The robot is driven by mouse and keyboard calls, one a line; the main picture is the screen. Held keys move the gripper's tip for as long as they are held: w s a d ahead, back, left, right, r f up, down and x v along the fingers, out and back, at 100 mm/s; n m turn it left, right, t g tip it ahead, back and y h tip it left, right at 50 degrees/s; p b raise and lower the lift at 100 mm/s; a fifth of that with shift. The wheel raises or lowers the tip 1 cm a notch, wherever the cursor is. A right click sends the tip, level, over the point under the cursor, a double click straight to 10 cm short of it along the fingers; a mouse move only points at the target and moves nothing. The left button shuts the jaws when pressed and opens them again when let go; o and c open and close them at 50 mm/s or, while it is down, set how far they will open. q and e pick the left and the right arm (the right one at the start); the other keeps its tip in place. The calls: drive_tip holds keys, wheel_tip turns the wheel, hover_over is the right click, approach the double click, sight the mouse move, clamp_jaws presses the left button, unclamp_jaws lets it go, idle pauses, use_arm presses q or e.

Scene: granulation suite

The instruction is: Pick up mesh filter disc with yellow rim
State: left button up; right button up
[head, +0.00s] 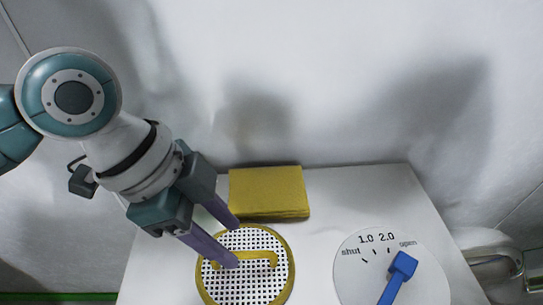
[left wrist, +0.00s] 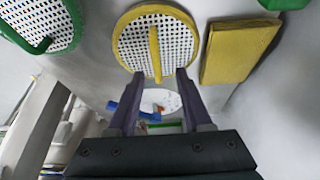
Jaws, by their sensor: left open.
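The mesh filter disc with a yellow rim (head: 246,289) lies on the white surface in the head view, its white perforated face up with a yellow bar handle across it. It also shows at the top of the left wrist view (left wrist: 128,48). My left gripper (head: 235,242) is open, its two purple fingers reaching over the disc's far-left part, near the handle's left end. In the left wrist view (left wrist: 157,75) the fingertips stand on either side of the handle's lower end. Whether they touch the disc cannot be told. My right gripper is not in view.
A yellow block (head: 268,192) lies just behind the disc. A white dial (head: 350,285) with a blue lever (head: 398,275) is to the right. A green-rimmed mesh disc (left wrist: 42,25) shows at the upper left of the left wrist view. A metal pipe fitting (head: 492,256) is at far right.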

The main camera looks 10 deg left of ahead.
sight(240, 254)
use_arm(q)
drive_tip(key=x, duration=0.3)
drive_tip(key=b+x, duration=0.1)
drive_tip(key=shift+s+d+f, duration=0.2)
drive_tip(key=shift+s+f, duration=0.15)
drive_tip(key=shift+f, duration=0.05)
drive_tip(key=shift+w+d+f, duration=0.1)
drive_tip(key=shift+w+f, duration=0.05)
drive_tip(key=shift+f, duration=0.2)
clamp_jaws()
